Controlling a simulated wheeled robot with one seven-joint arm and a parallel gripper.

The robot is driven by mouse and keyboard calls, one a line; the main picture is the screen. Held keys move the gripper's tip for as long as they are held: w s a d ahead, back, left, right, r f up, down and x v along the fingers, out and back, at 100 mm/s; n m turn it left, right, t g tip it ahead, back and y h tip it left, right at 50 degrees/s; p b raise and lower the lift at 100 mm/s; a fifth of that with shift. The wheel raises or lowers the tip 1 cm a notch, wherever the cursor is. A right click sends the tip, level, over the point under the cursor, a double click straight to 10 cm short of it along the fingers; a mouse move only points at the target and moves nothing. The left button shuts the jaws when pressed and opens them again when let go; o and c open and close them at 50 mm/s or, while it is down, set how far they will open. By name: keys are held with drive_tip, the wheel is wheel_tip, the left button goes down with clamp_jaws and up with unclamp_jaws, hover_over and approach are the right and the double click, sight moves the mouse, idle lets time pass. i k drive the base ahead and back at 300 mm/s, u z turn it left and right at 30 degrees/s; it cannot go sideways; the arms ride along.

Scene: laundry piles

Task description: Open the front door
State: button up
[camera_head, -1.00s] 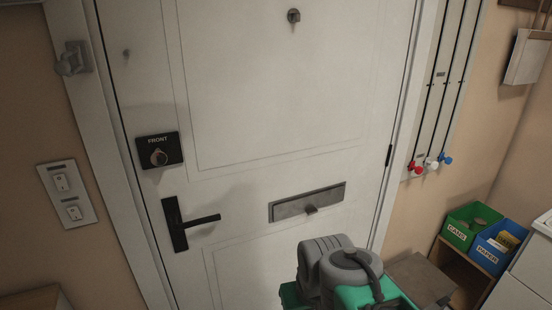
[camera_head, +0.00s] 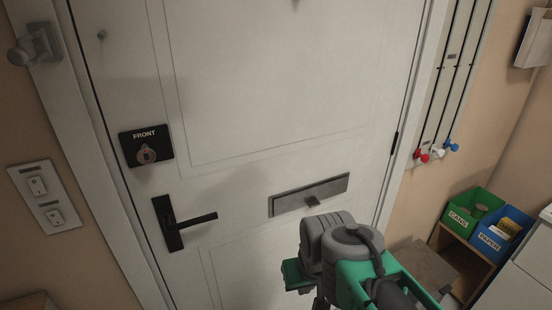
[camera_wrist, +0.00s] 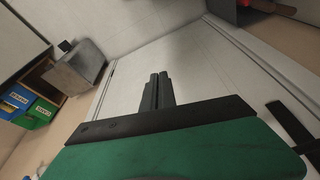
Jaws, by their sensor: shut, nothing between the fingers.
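The white front door (camera_head: 270,80) stands shut in its frame. Its black lever handle (camera_head: 190,220) sits low on the left side, the lever level and pointing right. Above it is a black lock plate (camera_head: 146,146) marked FRONT with a round turn piece. A grey letter slot (camera_head: 309,194) is right of the handle. My gripper (camera_wrist: 157,78) is shut and empty in the wrist view, in front of the door. A black bar, likely the handle (camera_wrist: 292,128), shows right of it, apart from the fingers. In the head view my wrist hides the fingertips.
A light switch plate (camera_head: 45,196) and a grey fitting (camera_head: 36,45) are left of the door. Pipes with coloured taps (camera_head: 438,153) run down the right wall. Green (camera_head: 473,212) and blue (camera_head: 503,235) bins stand on a wooden shelf at right.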

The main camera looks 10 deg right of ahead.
sight(244, 106)
drive_tip(key=z, duration=0.05)
drive_tip(key=k, duration=0.5)
drive_tip(key=z, duration=1.2)
drive_tip(key=i, duration=0.6)
drive_tip(key=u, duration=2.3)
